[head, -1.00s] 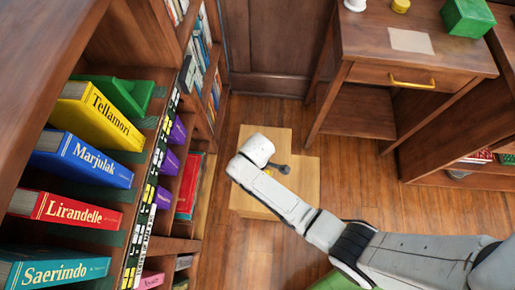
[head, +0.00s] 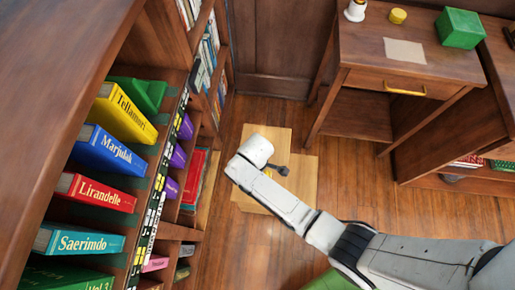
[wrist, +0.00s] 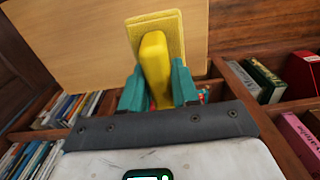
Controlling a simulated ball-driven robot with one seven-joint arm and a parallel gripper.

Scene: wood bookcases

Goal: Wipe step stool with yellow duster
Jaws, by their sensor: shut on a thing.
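The yellow duster (wrist: 155,62) has a yellow grip and a flat square pad. My gripper (wrist: 158,85), with teal fingers, is shut on the duster's grip in the wrist view. The step stool (wrist: 70,48) is light wood and fills the top of the wrist view, behind the pad. I cannot tell whether the pad touches it. In the head view the step stool (head: 302,180) stands on the floor below my arm.
A tall bookcase (head: 185,90) with colourful books stands close on the left. A wooden desk (head: 360,55) with a drawer, a green box (head: 460,28) and small items stands at the back right. Wood floor (head: 350,195) is open between them.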

